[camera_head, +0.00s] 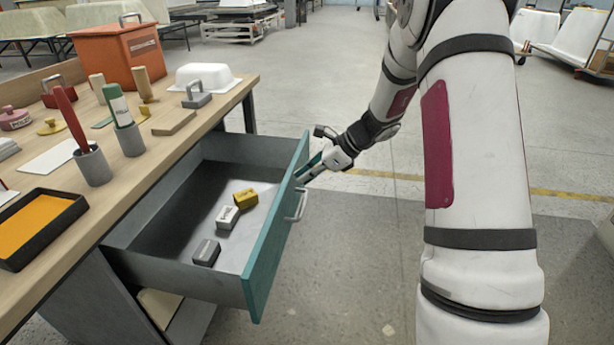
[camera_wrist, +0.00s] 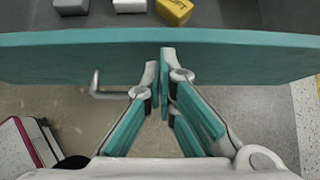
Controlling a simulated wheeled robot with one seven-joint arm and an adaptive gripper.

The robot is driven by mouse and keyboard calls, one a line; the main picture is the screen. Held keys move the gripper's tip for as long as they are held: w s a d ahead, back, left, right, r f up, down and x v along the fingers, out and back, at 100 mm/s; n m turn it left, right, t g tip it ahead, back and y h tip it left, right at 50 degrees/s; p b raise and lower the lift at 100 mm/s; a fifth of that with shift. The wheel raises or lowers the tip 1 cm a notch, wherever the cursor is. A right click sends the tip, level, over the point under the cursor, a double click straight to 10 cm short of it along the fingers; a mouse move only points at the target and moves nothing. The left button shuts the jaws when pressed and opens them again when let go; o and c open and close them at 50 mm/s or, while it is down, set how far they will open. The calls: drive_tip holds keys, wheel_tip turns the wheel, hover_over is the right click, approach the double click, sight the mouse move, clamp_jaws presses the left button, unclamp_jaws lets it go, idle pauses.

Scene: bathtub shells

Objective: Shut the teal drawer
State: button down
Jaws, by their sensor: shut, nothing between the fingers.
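The teal drawer (camera_head: 278,230) is pulled well out of the workbench, with its teal front facing right in the head view. Its metal handle (camera_head: 297,205) is on the outer face and also shows in the wrist view (camera_wrist: 105,92). My gripper (camera_head: 304,177) is at the far part of the drawer front, on its outer side. In the wrist view my gripper (camera_wrist: 160,62) is shut and empty, its tips at the teal front (camera_wrist: 230,55), to the right of the handle. I cannot tell whether the tips touch the front.
Inside the drawer lie a yellow block (camera_head: 246,198), a white block (camera_head: 228,217) and a grey block (camera_head: 206,252). The bench top (camera_head: 150,152) holds a black tray (camera_head: 40,225), a cup (camera_head: 94,165) and an orange box (camera_head: 118,55). The floor right of the drawer is open.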

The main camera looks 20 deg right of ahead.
drive_tip(key=w+a+p, duration=0.3)
drive_tip(key=w+a, duration=0.6)
drive_tip(key=a, duration=0.3)
drive_tip(key=w+a+p, duration=0.3)
drive_tip(key=w+a, duration=0.5)
drive_tip(key=a, duration=0.4)
drive_tip(key=shift+w+a+p, duration=0.3)
drive_tip(key=shift+w+p, duration=0.05)
drive_tip(key=shift+w, duration=0.05)
drive_tip(key=shift+a+r, duration=0.1)
drive_tip(key=shift+a, duration=0.05)
